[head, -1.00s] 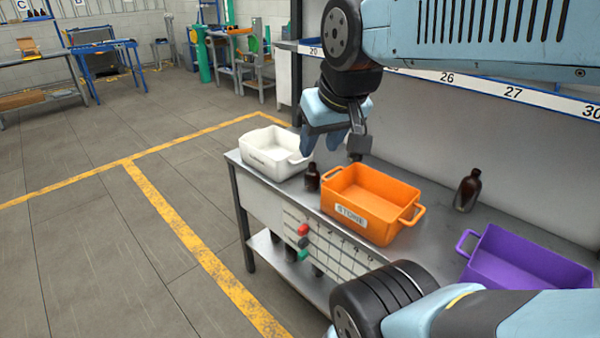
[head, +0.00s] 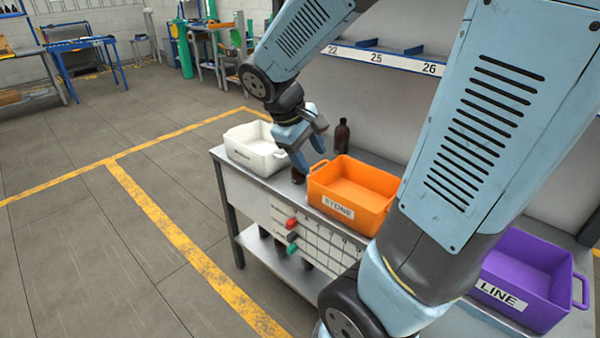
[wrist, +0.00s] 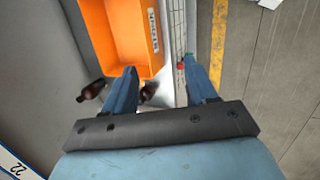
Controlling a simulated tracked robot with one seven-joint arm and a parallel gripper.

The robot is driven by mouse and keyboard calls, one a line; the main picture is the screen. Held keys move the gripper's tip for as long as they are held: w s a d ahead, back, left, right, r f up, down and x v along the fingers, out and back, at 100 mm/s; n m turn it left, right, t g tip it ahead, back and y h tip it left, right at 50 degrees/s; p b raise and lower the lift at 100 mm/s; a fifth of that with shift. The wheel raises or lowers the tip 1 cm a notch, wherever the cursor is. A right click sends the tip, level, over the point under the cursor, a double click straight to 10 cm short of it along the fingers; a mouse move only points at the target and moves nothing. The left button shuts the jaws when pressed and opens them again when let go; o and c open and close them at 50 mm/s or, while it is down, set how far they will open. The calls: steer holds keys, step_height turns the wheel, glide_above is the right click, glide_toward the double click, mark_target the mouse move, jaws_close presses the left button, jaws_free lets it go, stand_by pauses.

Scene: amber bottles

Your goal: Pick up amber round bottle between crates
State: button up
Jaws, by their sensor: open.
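A small amber bottle (head: 299,175) stands on the bench between the white crate (head: 236,153) and the orange crate (head: 318,192), its upper part hidden by my gripper. My gripper (head: 308,157) is open and empty, pointing down just above that bottle. In the wrist view, a dark bottle (wrist: 148,91) shows close to the left finger, partly hidden by it, beside the end of the orange crate (wrist: 118,30). My gripper (wrist: 162,72) has its fingers wide apart there, with nothing between them that I can see held.
A taller amber bottle (head: 342,136) stands behind the orange crate; a dark bottle (wrist: 92,89) also shows left of the fingers in the wrist view. A purple crate (head: 528,272) is at the right. A numbered shelf (head: 385,60) runs above the bench. My arm hides the bench between the orange and purple crates.

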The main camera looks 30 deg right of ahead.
steer(key=w+a+f+n+t+h, duration=0.2)
steer(key=w+f+n+t+h, duration=0.75)
steer(key=w+f+n, duration=1.05)
steer(key=shift+m+g+h, duration=0.8)
steer(key=shift+g+h, duration=0.15)
steer(key=x, duration=0.7)
steer(key=shift+w+r, duration=0.35)
steer(key=shift+s+x, duration=0.15)
steer(key=shift+x, duration=1.25)
steer(key=shift+s+x, duration=0.15)
steer(key=shift+x, duration=1.25)
steer(key=shift+d+r, duration=0.1)
steer(key=c, duration=1.1)
